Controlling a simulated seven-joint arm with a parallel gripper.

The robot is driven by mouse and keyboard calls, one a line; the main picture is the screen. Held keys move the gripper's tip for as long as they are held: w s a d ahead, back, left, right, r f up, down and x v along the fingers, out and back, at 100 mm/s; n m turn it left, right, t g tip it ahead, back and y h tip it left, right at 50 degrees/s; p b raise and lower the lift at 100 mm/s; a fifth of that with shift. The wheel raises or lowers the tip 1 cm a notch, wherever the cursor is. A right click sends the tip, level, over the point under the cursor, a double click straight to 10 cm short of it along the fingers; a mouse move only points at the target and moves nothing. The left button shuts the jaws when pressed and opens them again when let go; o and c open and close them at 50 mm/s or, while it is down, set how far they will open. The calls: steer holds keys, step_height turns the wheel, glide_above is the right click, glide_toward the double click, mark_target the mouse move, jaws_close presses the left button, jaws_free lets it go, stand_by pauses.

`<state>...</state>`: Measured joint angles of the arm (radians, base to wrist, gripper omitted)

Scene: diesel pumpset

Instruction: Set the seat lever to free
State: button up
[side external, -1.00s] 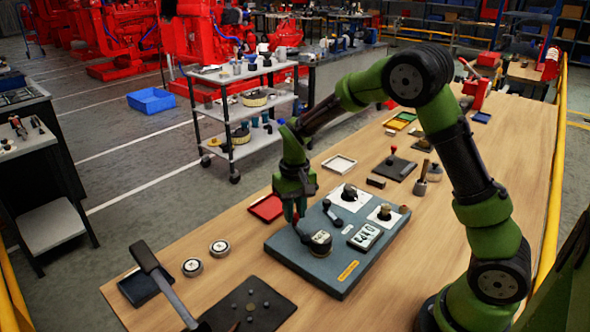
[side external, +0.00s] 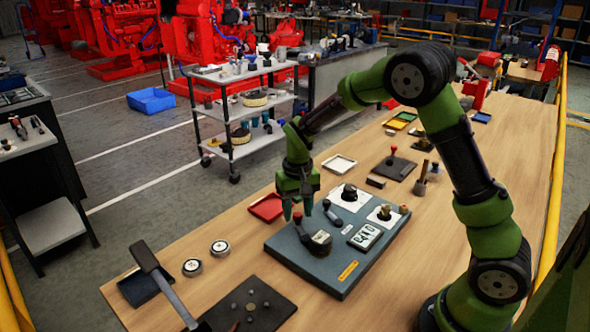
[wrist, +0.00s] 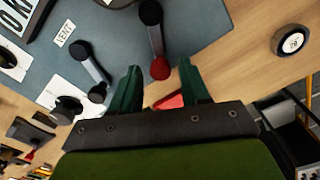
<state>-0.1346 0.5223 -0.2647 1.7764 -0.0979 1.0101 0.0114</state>
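A grey panel (side external: 290,251) lies on the bench. At its front left, a short lever (side external: 303,225) leans out from a dark round hub (side external: 320,240) toward the panel's far left edge. In the wrist view, this lever (wrist: 156,42) has a red tip. A second dark lever (side external: 331,211) stands farther back; it shows left of centre in the wrist view (wrist: 90,70), near a VENT label (wrist: 64,33). I cannot read which is the seat lever. My gripper (side external: 297,214) is open and empty, its fingertips just short of the red tip, with the tip between them in the wrist view.
A white counter plate (side external: 365,236) and knobs on white squares (side external: 385,213) sit on the panel. A red tray (side external: 267,208) lies behind the gripper. Two round gauges (side external: 219,247) and a dark plate (side external: 250,305) lie left. Bare bench (side external: 235,225) surrounds them.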

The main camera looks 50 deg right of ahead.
mark_target(297, 213)
steer(key=shift+r, duration=0.1)
step_height(297, 213, up, 17)
steer(key=shift+f, duration=0.15)
stand_by(0.5)
steer(key=s+a+t, duration=0.2)
steer(key=s, duration=0.4)
steer(key=s+a+r+n+t+y, duration=0.1)
steer(key=s+a+t, duration=0.1)
steer(key=s, duration=0.4)
steer(key=s+a+t+y, duration=0.1)
steer(key=s+a+t, duration=0.1)
steer(key=s, duration=0.5)
steer(key=shift+a+r+n+t, duration=0.2)
steer(key=shift+r+n+t, duration=0.1)
steer(key=shift+t, duration=0.3)
